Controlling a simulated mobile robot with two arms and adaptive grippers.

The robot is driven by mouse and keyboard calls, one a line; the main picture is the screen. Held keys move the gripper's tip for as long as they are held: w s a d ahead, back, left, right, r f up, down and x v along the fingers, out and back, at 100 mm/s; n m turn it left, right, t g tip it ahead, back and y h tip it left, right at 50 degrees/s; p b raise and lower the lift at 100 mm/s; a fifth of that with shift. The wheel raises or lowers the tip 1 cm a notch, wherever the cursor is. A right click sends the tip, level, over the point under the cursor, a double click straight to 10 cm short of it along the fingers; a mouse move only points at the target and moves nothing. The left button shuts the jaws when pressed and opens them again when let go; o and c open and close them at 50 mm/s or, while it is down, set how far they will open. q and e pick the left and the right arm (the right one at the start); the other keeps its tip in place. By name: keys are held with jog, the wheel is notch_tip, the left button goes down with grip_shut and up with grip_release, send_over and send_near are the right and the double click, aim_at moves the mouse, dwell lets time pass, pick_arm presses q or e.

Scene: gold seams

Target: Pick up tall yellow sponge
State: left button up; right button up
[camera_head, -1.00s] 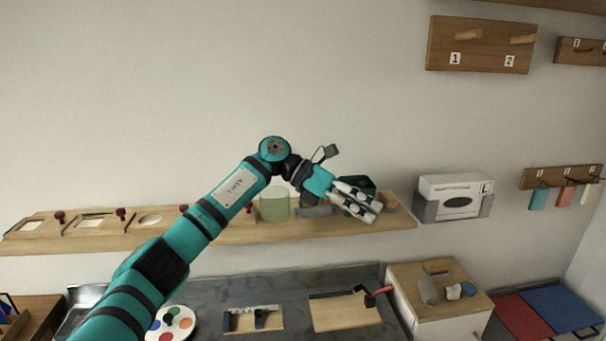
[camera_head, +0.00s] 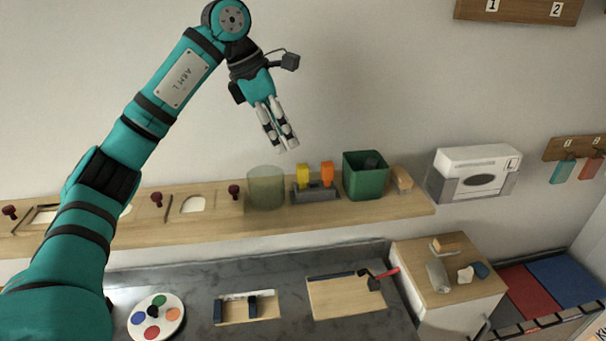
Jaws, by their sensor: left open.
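A tall yellow block (camera_head: 303,175), which looks like the sponge, stands upright in a grey holder (camera_head: 316,194) on the wall shelf. An orange block (camera_head: 326,172) stands beside it on the right in the same holder. My left gripper (camera_head: 280,147) points down, open and empty, above the shelf. In the picture its fingertips are above and slightly left of the yellow block, apart from it. The block's lower end is hidden in the holder. My right gripper is not in view.
On the wooden shelf (camera_head: 225,230), a translucent green cup (camera_head: 266,189) stands left of the holder and a dark green bin (camera_head: 365,181) stands right. A tan block (camera_head: 401,178) sits at the shelf's right end.

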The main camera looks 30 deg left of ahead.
aim_at(300, 166)
pick_arm(q)
jog(key=p+x, duration=0.1)
jog(key=x, duration=0.3)
jog(key=shift+w+p, duration=0.1)
jog(key=shift+p, duration=0.25)
jog(key=p+x, duration=0.2)
jog(key=x, duration=0.1)
jog(key=shift+w+f, duration=0.3)
jog(key=shift+w+d+f, duration=0.1)
jog(key=shift+f, duration=0.25)
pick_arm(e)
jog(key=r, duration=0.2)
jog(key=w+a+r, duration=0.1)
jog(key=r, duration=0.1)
pick_arm(q)
jog(key=shift+c, duration=0.4)
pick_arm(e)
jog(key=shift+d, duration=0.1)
pick_arm(q)
jog(key=c, duration=0.8)
